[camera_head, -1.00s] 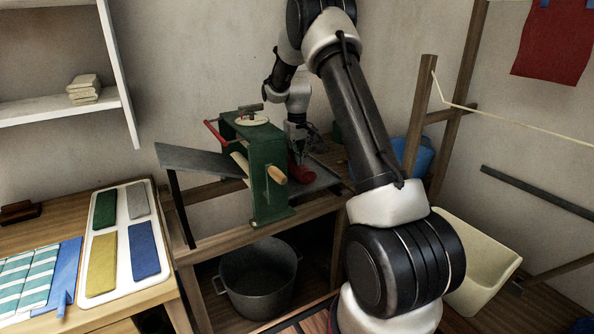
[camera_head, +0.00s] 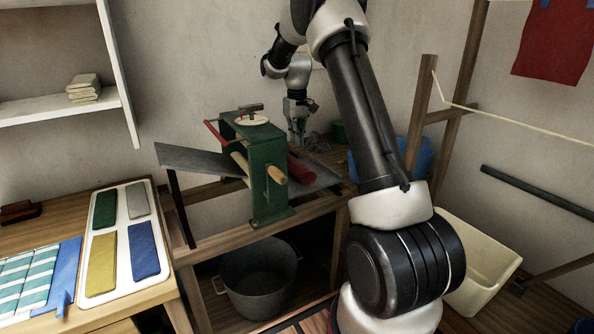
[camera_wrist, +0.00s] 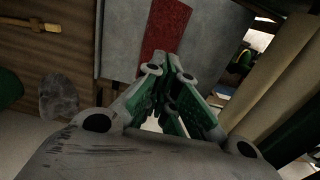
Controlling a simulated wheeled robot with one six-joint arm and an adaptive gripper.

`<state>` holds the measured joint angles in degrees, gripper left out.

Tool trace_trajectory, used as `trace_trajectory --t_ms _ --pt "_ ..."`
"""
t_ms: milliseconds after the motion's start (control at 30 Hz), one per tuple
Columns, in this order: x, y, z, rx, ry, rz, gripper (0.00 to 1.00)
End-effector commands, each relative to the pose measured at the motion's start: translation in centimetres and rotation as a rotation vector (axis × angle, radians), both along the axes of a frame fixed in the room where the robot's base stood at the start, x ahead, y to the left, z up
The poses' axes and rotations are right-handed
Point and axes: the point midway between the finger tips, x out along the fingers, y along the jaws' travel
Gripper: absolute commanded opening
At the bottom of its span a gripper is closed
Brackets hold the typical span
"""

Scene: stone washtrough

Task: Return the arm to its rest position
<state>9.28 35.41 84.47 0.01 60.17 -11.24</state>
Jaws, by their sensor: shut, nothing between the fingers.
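My gripper (camera_head: 298,138) hangs from my raised arm behind the green mangle, just above and behind a red rolled cloth. In the wrist view my gripper's fingers (camera_wrist: 172,100) are drawn together with nothing held between them. The red cloth (camera_head: 301,170) lies on the metal tray at the right side of the mangle, apart from the fingers. It also shows in the wrist view (camera_wrist: 165,28) as a red strip on the grey tray, beyond the fingertips.
A dark pot (camera_head: 259,280) sits below. The wall above the mangle is bare.

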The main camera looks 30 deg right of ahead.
Motion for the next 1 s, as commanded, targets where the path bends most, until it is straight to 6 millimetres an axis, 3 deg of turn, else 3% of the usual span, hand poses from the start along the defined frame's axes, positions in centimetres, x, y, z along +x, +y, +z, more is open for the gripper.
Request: trace_trajectory --t_ms 600,667,767,1000 --pt "0.0 0.0 0.1 -0.001 -0.003 -0.029 0.00" --pt "-1.0 0.2 -0.9 0.003 0.022 -0.044 0.00" --pt "-4.1 0.7 -2.6 0.010 0.077 -0.070 0.00" --pt "-13.8 3.3 2.2 0.008 0.086 -0.112 0.00"
